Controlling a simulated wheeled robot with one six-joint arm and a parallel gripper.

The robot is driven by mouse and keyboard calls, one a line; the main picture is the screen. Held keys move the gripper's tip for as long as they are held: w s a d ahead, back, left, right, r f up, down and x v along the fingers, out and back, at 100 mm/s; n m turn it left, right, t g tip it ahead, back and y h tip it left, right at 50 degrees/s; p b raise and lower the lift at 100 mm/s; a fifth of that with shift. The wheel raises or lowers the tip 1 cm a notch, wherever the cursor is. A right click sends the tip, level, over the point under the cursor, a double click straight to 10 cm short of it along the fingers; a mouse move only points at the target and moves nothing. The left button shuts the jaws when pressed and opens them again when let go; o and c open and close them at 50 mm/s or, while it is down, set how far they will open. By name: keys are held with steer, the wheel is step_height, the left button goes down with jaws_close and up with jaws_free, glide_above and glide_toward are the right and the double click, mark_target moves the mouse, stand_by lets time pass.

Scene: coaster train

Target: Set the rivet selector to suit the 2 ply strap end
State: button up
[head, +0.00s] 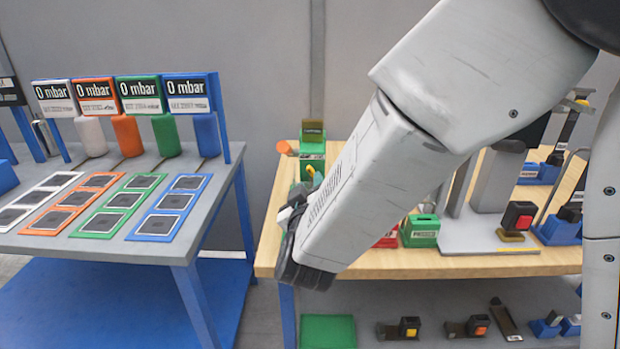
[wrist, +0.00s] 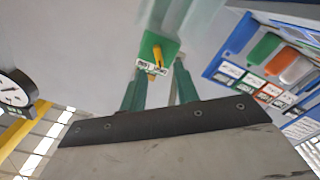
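A green block with a yellow lever (wrist: 157,54) and two small white labels shows in the wrist view; I take it for the rivet selector. The lever points toward the camera between the labels, whose print is too small to read. My gripper (wrist: 162,82) has two dark green fingers standing apart, with the lever's end in line with the gap; I cannot tell if they touch it. In the head view my arm hides most of the gripper. It reaches toward a green labelled device (head: 312,150) at the wooden table's back left. I cannot single out the 2 ply strap end.
The wooden table (head: 470,262) also bears a green box (head: 421,231) and a red-and-black button unit (head: 517,216). A grey bench (head: 110,235) with coloured pads and 0 mbar displays stands at the left. Several small parts lie on the lower shelf.

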steer(key=shift+s, duration=1.6)
steer(key=s+a+f+g+y, duration=0.45)
steer(key=s+f+g, duration=0.35)
steer(key=f+g, duration=0.25)
steer(key=s+d+r+m+g+h, duration=0.1)
steer(key=s+d+r, duration=0.3)
steer(key=d, duration=0.6)
steer(key=s+d+r+m+g+h, duration=0.1)
steer(key=s+d+r+m+g, duration=0.2)
steer(key=s+d+r, duration=0.2)
steer(key=s+d+r+m+g+h, duration=0.2)
steer(key=s+d+r, duration=0.3)
steer(key=s+d, duration=0.5)
steer(key=d, duration=0.5)
steer(key=shift+d+r+m, duration=0.15)
steer(key=shift+d+m, duration=0.2)
steer(key=shift+m, duration=0.05)
